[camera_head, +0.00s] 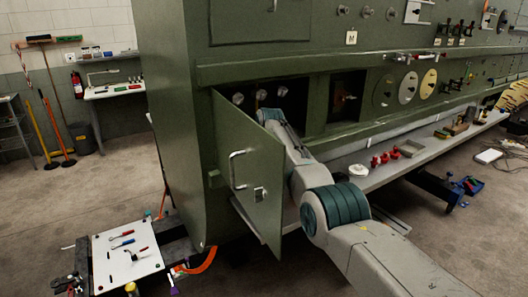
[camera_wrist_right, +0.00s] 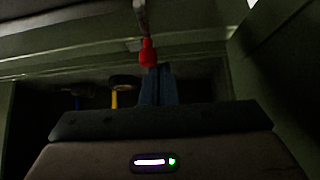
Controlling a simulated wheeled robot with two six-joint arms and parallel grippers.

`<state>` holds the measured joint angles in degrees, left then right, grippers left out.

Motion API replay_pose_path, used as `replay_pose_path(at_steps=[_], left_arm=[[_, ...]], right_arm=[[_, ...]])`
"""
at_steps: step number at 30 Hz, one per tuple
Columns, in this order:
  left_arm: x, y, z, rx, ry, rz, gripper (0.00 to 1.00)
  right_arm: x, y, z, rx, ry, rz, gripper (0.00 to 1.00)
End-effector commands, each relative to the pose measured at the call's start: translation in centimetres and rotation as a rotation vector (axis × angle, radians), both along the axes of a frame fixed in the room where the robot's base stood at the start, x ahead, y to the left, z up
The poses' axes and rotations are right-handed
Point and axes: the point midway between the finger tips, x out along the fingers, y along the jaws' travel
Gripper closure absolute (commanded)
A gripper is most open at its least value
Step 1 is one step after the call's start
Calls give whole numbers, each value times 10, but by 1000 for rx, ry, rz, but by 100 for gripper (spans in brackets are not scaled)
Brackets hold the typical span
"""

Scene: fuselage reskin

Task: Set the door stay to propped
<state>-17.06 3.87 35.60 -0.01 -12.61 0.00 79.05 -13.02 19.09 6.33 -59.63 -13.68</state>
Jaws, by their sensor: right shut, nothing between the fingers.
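The green door (camera_head: 250,170) stands open at the lower left of the fuselage panel, with a pale handle and a small latch on its face. My right arm reaches behind it into the dark compartment (camera_head: 293,97); the gripper end is mostly hidden there in the head view. In the right wrist view, my right gripper (camera_wrist_right: 158,78) is shut and empty. A red knob (camera_wrist_right: 148,52) on a thin pale rod, which looks like the door stay, hangs right at the fingertips; I cannot tell whether they touch. My left gripper is out of view.
Round fittings (camera_head: 238,98) line the compartment. In the wrist view a yellow-handled item (camera_wrist_right: 115,97) lies in shadow to the left. A shelf (camera_head: 395,165) with red parts runs along the right. A white tool board (camera_head: 125,258) stands at lower left.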

Motion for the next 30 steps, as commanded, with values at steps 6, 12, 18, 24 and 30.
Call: replay_pose_path(at_steps=[6,12,18,24,30], left_arm=[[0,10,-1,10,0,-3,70],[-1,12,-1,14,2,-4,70],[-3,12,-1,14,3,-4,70],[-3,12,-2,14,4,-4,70],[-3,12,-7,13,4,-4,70]], right_arm=[[-1,11,-2,-1,3,-14,100],[-1,12,-2,-1,3,-16,100],[-1,12,-1,-1,3,-16,100],[-1,11,0,0,0,-16,100],[-6,10,8,1,-3,-14,100]])
